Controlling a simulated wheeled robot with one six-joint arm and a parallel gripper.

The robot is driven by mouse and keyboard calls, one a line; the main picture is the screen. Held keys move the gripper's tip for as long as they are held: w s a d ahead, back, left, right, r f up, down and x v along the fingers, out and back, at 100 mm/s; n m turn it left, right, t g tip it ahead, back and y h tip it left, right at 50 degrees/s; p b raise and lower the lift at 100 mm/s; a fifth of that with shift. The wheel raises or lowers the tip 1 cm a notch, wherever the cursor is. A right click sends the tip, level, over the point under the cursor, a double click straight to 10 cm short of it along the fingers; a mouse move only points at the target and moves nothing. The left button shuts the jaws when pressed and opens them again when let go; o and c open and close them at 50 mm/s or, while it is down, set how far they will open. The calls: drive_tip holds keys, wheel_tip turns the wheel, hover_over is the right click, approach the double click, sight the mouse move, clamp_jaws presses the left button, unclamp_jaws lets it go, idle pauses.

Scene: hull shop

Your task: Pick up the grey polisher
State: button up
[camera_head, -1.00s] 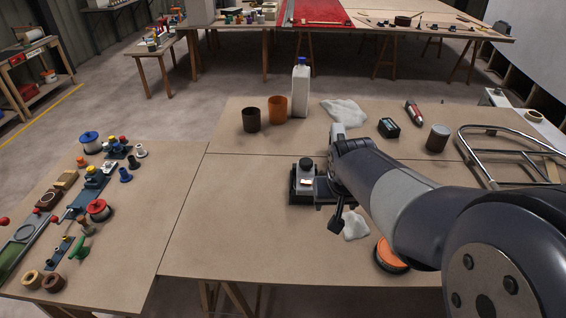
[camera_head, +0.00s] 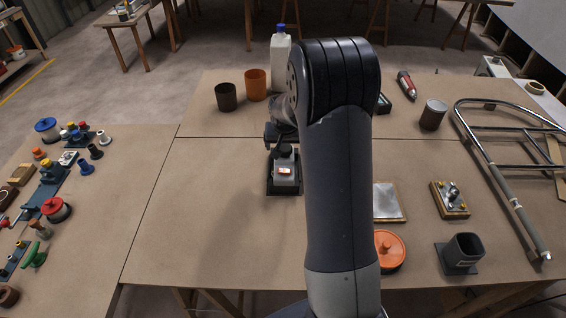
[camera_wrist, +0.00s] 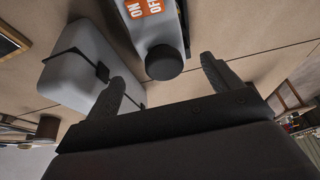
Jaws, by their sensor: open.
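The grey polisher (camera_head: 285,171) stands on a dark base on the middle table, just left of my arm. My gripper (camera_wrist: 163,71) is open, one finger to each side of the knob, with nothing visibly held. In the head view my gripper (camera_head: 280,134) is partly hidden by my arm, at the polisher's far side. Whether a finger touches it I cannot tell.
In the wrist view a grey block with a black strap (camera_wrist: 75,75) lies close beside the left finger. Brown (camera_head: 227,97) and orange (camera_head: 255,85) cups and a white bottle (camera_head: 280,62) stand behind. An orange disc (camera_head: 390,250) lies right of my arm. The table's front left is clear.

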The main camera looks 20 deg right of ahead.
sight(284, 148)
drive_tip(key=shift+w+p+x, duration=0.1)
drive_tip(key=shift+p+x, duration=0.4)
drive_tip(key=shift+x, duration=1.15)
drive_tip(key=shift+w+p+x, duration=0.15)
drive_tip(key=shift+p+x, duration=0.35)
drive_tip(key=shift+x, duration=1.1)
drive_tip(key=shift+a, duration=0.1)
drive_tip(key=shift+c, duration=0.5)
drive_tip(key=shift+r, duration=0.1)
clamp_jaws()
